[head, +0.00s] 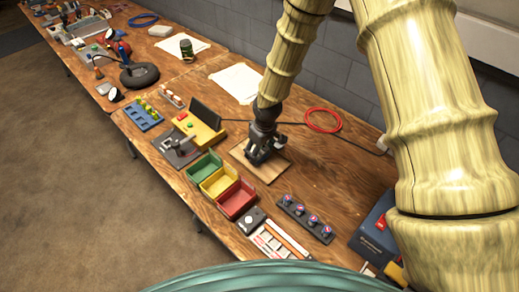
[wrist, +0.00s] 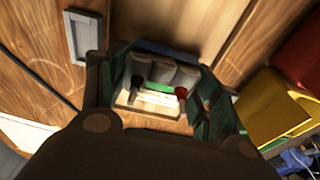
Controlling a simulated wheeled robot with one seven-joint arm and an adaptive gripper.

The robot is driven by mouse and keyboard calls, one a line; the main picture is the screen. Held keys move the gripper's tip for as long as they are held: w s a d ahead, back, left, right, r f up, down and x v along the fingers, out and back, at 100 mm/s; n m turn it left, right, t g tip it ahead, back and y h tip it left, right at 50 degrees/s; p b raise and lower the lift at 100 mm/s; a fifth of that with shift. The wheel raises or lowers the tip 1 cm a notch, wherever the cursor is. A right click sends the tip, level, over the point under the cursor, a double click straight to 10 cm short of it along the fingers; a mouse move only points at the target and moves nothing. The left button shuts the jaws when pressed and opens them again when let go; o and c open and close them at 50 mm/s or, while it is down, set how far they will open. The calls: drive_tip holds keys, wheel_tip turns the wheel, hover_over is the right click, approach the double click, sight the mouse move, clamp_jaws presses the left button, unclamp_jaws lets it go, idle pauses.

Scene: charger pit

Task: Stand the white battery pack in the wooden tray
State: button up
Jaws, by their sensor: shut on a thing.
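My gripper (head: 260,156) points down over the wooden tray (head: 273,174), a flat light-wood square on the bench. In the wrist view my gripper (wrist: 160,88) has its fingers on both sides of the white battery pack (wrist: 162,72), shut on it. The pack shows as a row of pale grey-white cylinders with a green band, a dark piece at its left and a red piece at its right. In the head view the fingers mostly hide the pack. I cannot tell whether it touches the tray.
Green (head: 203,167), yellow (head: 219,181) and red (head: 237,199) bins stand in front of the tray. A red cable ring (head: 322,120) lies behind it. A black strip with several knobs (head: 305,219) and a blue box (head: 377,236) are to the right.

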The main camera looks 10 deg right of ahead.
drive_tip(key=o, duration=1.5)
drive_tip(key=shift+o, duration=0.2)
drive_tip(key=shift+r+p, duration=2.55)
drive_tip(key=shift+r, duration=0.95)
